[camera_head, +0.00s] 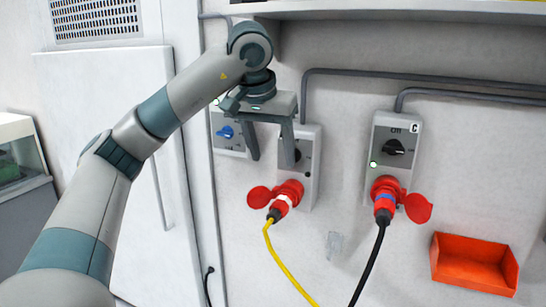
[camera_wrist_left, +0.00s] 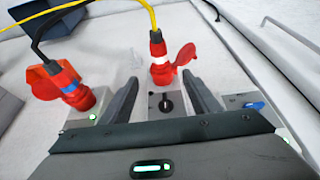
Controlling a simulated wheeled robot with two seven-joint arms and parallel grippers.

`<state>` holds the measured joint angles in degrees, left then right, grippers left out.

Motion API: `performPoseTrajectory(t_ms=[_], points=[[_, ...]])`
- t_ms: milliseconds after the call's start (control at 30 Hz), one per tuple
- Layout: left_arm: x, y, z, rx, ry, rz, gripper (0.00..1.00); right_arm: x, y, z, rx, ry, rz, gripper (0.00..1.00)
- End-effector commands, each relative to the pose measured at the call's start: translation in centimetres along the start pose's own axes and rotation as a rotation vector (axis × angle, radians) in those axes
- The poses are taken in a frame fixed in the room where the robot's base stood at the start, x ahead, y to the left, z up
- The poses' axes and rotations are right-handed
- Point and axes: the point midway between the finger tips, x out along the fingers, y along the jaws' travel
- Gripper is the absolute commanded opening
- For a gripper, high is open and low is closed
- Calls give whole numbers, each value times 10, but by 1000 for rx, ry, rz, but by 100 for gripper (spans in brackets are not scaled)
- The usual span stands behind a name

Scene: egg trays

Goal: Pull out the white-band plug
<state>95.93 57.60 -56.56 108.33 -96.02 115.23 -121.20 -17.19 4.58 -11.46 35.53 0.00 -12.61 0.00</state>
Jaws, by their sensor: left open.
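The white-band plug (camera_head: 281,206) is red with a white ring and a yellow cable. It sits in the red socket (camera_head: 292,189) under the middle switch box (camera_head: 309,178). In the left wrist view the white-band plug (camera_wrist_left: 157,46) is at the top centre, beyond the fingertips. My left gripper (camera_head: 271,161) is open and empty, in front of the middle box, above the plug and apart from it. In the left wrist view the gripper (camera_wrist_left: 160,82) frames the box's black knob (camera_wrist_left: 166,104). It hides part of this box in the head view.
A blue-band plug (camera_head: 384,206) with a black cable sits under the right box (camera_head: 393,150), marked C. A box with a blue knob (camera_head: 226,132) is at left. An orange bin (camera_head: 474,263) is at lower right. A shelf (camera_head: 410,12) overhangs the wall.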

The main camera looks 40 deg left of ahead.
Motion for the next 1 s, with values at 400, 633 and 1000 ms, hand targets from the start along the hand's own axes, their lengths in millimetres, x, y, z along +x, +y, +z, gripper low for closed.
performPoseTrajectory(t_ms=[400,633,1000], points=[[19,1,0,1,-3,2,56,1,0,0,0,0,0,31],[45,1,1,2,-4,2,56,1,0,0,0,0,0,31],[99,0,0,0,-5,1,56,-12,0,-1,0,0,0,31]])
